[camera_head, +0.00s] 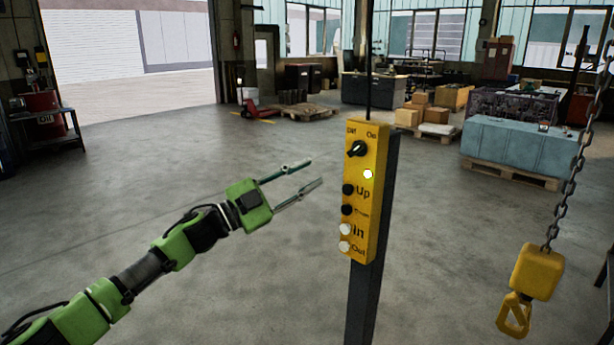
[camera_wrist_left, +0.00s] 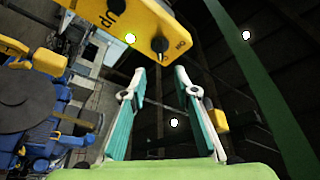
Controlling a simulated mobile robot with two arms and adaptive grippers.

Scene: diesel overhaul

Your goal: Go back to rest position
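My left gripper (camera_head: 302,185) is open and empty, with its two fingers apart. It is in the air to the left of a yellow control box (camera_head: 367,190), with a visible gap between them. The box has a black knob at the top, a lit button, and buttons marked Up, In and Out. In the left wrist view, the open fingers of my left gripper (camera_wrist_left: 166,88) point toward the yellow control box (camera_wrist_left: 140,30), which fills the top. My right gripper is not in view.
A dark post (camera_head: 372,290) stands behind the control box. A yellow hoist hook (camera_head: 516,312) hangs on a chain at the right. A blue-grey block (camera_head: 520,146) sits on a pallet behind. Cardboard boxes (camera_head: 430,114) stand further back.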

